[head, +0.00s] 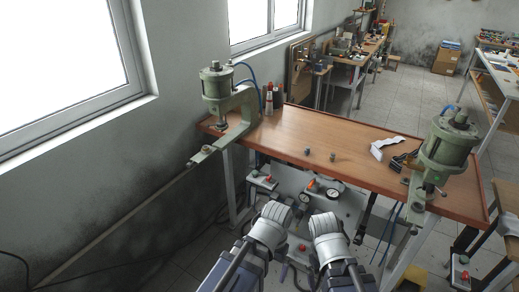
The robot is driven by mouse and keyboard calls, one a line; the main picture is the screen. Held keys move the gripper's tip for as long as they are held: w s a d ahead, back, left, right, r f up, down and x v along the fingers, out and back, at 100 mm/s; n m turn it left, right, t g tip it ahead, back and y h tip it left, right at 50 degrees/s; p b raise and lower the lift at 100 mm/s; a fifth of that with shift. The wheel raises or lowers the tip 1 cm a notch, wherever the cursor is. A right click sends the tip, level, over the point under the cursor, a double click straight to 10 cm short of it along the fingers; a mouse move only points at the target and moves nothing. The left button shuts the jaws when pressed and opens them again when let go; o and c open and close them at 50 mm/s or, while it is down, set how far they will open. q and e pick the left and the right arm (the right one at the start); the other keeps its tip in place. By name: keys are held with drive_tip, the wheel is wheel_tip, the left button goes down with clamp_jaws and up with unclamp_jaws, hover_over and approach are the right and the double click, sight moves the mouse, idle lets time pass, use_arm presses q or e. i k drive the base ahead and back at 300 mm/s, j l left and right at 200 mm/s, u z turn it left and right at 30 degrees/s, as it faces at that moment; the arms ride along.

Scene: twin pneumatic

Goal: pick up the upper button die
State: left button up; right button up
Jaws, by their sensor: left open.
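Two small grey metal pieces stand on the brown table top near its middle, the left one (307,151) and the right one (333,156). They look like button dies. They are too small for me to tell which is the upper die. My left gripper (276,211) is low in the picture, in front of the table's front edge and below the small pieces. It is open and apart from them. My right gripper (324,222) is beside it on the right, also in front of the table. Its fingers do not show clearly.
A green pneumatic press (215,84) stands at the table's left end and another (446,146) at its right end. Bottles (268,99) stand by the left press. A white bent piece (384,147) and a black item (401,162) lie right. The table (290,126) is clear around the small pieces.

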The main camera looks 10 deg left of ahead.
sight(332, 157)
drive_tip(key=i+j+z, duration=0.6)
drive_tip(key=z, duration=0.2)
drive_tip(key=i+j+z, duration=0.2)
drive_tip(key=j+z, duration=0.2)
drive_tip(key=j, duration=0.1)
